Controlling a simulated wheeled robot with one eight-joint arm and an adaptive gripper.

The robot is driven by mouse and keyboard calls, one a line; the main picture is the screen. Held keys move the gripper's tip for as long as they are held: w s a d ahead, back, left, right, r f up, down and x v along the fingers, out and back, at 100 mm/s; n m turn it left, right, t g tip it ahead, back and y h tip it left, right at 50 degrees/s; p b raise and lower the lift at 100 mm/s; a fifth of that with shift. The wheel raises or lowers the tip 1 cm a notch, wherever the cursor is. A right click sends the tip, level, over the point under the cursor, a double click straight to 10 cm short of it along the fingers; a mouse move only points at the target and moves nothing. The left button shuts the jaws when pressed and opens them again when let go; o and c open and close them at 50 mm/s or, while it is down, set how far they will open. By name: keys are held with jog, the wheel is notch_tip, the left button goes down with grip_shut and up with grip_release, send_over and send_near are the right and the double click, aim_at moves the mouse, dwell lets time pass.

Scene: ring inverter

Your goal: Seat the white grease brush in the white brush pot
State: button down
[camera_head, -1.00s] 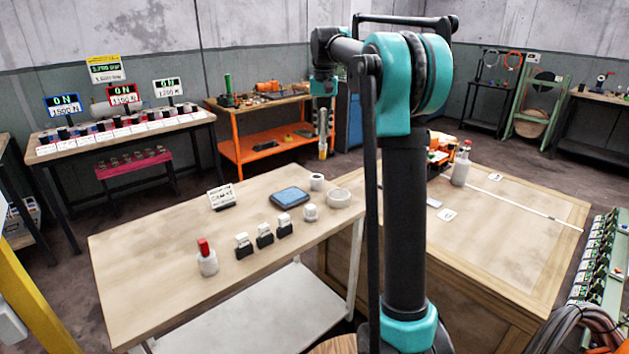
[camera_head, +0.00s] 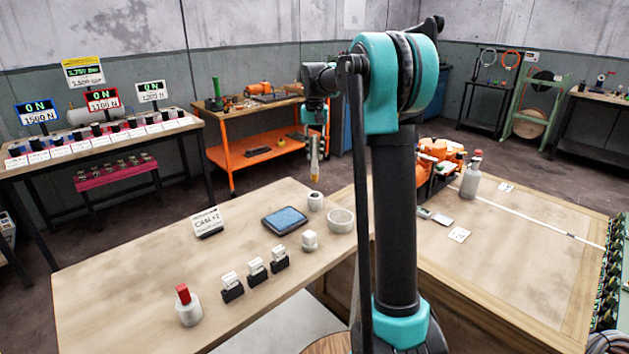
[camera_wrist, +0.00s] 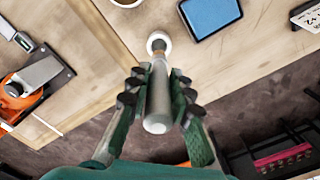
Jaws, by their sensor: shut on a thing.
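The white grease brush (camera_head: 314,162) hangs tip down in my gripper (camera_head: 314,143). In the wrist view my gripper (camera_wrist: 158,88) is shut on the brush's pale grey handle (camera_wrist: 158,105), with a finger on each side. The white brush pot (camera_head: 316,203) stands upright on the wooden table beside the blue pad. In the head view the brush tip is above the pot, apart from it. In the wrist view the far end of the brush overlaps the pot (camera_wrist: 149,44), whose opening is partly hidden.
The blue pad (camera_head: 285,220) lies left of the pot, and a white bowl (camera_head: 341,222) stands to its right. A white lidded jar (camera_head: 309,241), several black-based blocks (camera_head: 256,272) and a red-capped bottle (camera_head: 188,308) stand nearer. The table's left part is clear.

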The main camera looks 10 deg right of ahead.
aim_at(315, 173)
notch_tip(315, 173, down, 10)
jog(key=shift+f, duration=0.4)
dwell(0.3)
jog(key=c, duration=1.3)
grip_release()
jog(key=shift+c, duration=0.2)
jog(key=shift+r, duration=0.15)
notch_tip(315, 173, up, 12)
jog(key=shift+r, duration=0.1)
jog(key=s+d+f+t, duration=0.1)
jog(key=s+f, duration=0.6)
jog(key=s, duration=0.5)
jog(key=s+d+f+n+t, duration=0.1)
jog(key=s+f, duration=0.7)
jog(key=s, duration=0.4)
jog(key=s+d+f+n+t, duration=0.1)
jog(key=s+d+f+t, duration=0.1)
jog(key=s+f, duration=0.5)
jog(key=s, duration=0.5)
jog(key=shift+s+f, duration=0.15)
jog(key=shift+s, duration=0.1)
